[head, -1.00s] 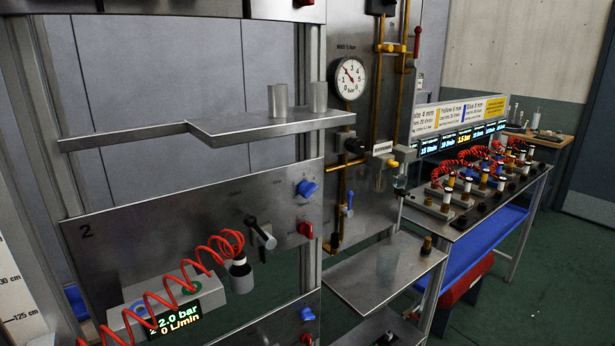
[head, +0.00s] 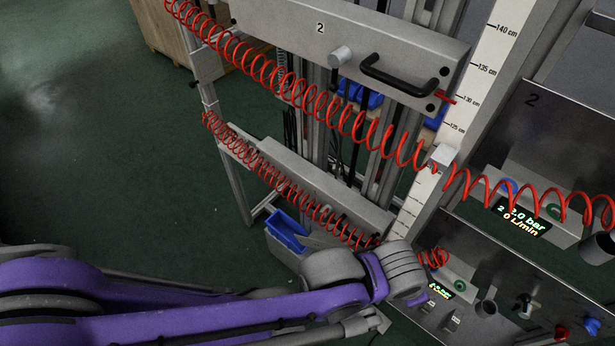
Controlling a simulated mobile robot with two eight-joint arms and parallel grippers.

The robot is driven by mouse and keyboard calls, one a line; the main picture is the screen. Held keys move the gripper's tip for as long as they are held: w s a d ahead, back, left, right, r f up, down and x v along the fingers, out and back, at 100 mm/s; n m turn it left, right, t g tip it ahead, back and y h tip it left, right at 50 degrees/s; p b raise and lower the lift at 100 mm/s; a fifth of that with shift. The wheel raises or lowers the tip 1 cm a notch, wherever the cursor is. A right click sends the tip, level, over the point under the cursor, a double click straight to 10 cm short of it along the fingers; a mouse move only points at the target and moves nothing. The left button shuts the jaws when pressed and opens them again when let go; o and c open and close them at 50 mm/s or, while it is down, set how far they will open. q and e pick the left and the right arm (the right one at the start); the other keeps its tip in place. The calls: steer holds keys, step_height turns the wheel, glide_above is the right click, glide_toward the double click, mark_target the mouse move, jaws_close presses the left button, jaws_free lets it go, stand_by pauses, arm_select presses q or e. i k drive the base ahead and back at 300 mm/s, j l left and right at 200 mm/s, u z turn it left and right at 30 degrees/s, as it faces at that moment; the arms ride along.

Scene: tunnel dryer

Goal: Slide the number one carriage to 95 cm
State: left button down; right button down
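The upper carriage (head: 300,38), a grey plate marked 2, carries a black handle (head: 400,80) and a round knob (head: 340,57). Its red pointer (head: 446,97) is near the 130 cm mark on the white scale (head: 485,55). A second grey carriage (head: 335,192) sits lower on the same uprights; no number is readable on it, and its right end is partly hidden by a red coiled hose and my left arm. The lower scale marks are too small to read. My purple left arm crosses the bottom left, but its fingertips are not visible. My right gripper is out of view.
A red coiled hose (head: 372,134) crosses in front of the upper carriage to the panel marked 2 (head: 560,110). Another coiled hose (head: 262,176) runs along the lower carriage. A blue bin (head: 287,230) stands below. Open green floor (head: 100,170) lies left.

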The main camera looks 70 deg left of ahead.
mark_target(368, 218)
steer(key=k+u, duration=0.1)
steer(key=u, duration=2.55)
steer(key=j+z, duration=0.4)
steer(key=l, duration=0.05)
